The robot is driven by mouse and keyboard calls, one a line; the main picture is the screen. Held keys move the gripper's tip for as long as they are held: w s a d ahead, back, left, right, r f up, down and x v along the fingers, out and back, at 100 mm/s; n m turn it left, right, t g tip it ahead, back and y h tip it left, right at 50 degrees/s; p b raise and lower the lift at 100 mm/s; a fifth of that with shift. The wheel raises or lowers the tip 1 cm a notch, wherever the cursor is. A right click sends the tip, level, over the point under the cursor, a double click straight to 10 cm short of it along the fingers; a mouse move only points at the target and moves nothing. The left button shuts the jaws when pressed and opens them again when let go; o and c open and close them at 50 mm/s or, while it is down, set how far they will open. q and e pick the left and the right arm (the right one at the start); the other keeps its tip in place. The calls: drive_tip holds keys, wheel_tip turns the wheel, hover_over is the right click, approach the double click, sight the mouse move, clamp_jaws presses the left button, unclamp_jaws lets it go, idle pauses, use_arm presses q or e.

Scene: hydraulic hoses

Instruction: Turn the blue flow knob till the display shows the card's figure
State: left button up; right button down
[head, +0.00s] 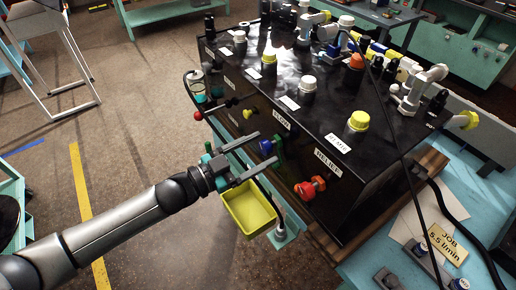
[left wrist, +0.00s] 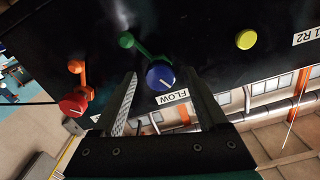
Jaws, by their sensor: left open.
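The blue flow knob (head: 266,147) sticks out of the front of a black hydraulic unit, by the FLOW label (head: 281,122). My left gripper (head: 269,148) is open at the knob, one finger on each side. In the left wrist view the blue knob (left wrist: 160,76) has a white pointer line and lies between the fingertips of my left gripper (left wrist: 161,78), with gaps on both sides. The card (head: 445,241) reads "JOB 5.5 l/min" and lies at lower right. I cannot make out a display reading. My right gripper is not in view.
A green lever (left wrist: 127,41) sits close to the blue knob. The red relief knob (head: 308,188) is to its right, with an orange lever behind. A yellow bin (head: 248,210) stands below my left gripper. Open floor lies left of the unit.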

use_arm(q)
clamp_jaws()
idle(0.7)
